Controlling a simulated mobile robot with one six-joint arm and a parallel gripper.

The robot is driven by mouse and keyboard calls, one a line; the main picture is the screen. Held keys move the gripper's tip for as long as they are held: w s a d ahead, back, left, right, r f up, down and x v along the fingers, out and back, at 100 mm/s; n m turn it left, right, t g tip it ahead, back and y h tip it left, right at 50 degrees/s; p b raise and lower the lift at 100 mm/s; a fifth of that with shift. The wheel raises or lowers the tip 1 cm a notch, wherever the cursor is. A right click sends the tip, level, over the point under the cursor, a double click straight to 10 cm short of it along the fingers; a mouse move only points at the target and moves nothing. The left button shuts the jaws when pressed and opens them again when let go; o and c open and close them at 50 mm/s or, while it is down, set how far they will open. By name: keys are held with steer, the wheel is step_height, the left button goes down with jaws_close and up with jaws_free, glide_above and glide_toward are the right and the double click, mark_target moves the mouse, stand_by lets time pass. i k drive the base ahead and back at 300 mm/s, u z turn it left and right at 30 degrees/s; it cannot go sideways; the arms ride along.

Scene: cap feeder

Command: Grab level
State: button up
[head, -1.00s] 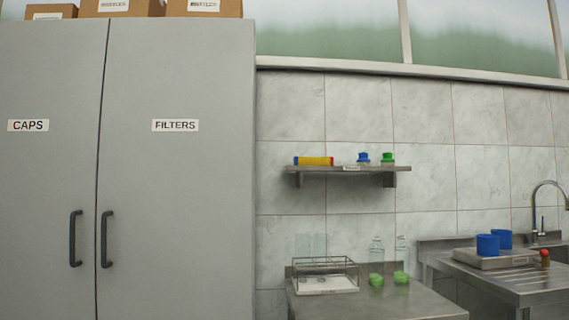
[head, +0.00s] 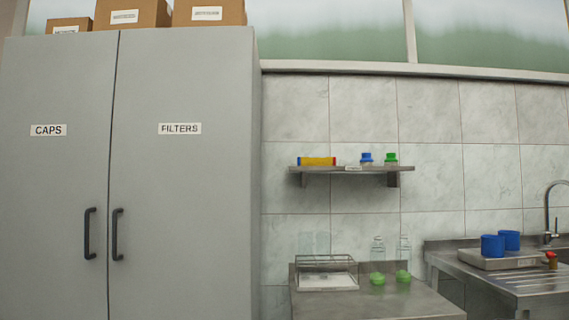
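A yellow bar with a red part and a blue end, which looks like the level (head: 316,161), lies flat on the wall shelf (head: 345,170), at the shelf's left end. It is small in the head view and its fine detail cannot be made out. My gripper is not in view, and nothing touches the bar.
Below are a steel table (head: 395,304) with a wire rack (head: 326,270), clear bottles and green caps. A tall grey cabinet (head: 190,200) stands left; a sink counter (head: 520,281) is right.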

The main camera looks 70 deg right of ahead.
mark_target(301, 161)
steer(key=u, duration=0.8)
steer(key=k, duration=2.3)
steer(key=z, duration=0.6)
